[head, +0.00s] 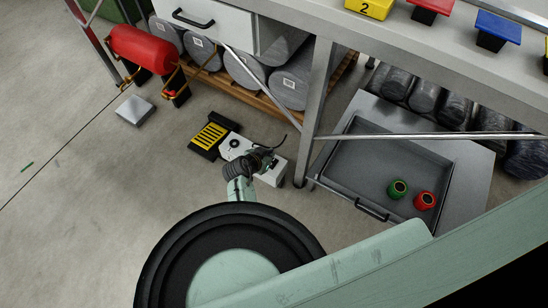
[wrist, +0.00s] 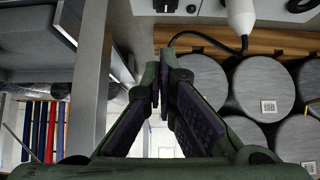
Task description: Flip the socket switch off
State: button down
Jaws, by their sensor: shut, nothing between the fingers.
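A white box (head: 238,147) that looks like the socket unit stands on the floor by the bench leg, with a round black fitting on its top. My gripper (head: 265,161) is over the box's right part and hides some of it. In the wrist view, my gripper (wrist: 160,88) is shut, its fingertips together with nothing between them. A white plug-like piece (wrist: 240,14) with a black cable shows at the top edge of the wrist view. I cannot make out the switch or its position, nor whether the fingertips touch the box.
A black and yellow striped plate (head: 210,137) lies left of the box. The bench leg (head: 312,110) stands close on the right. Further right is an open grey drawer (head: 372,180) with green and red spools. Grey cylinders (head: 240,72) lie behind.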

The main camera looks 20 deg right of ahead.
aim_at(274, 163)
jog(key=x, duration=0.4)
jog(key=shift+d, duration=0.1)
notch_tip(274, 163, down, 4)
jog(key=shift+w+d+r, duration=0.15)
jog(key=shift+r, duration=0.05)
jog(key=shift+f, duration=0.5)
jog(key=shift+w+d+f+g+y, duration=0.1)
jog(key=shift+d+g+y, duration=0.05)
jog(key=shift+g+y, duration=0.15)
jog(key=shift+f, duration=0.15)
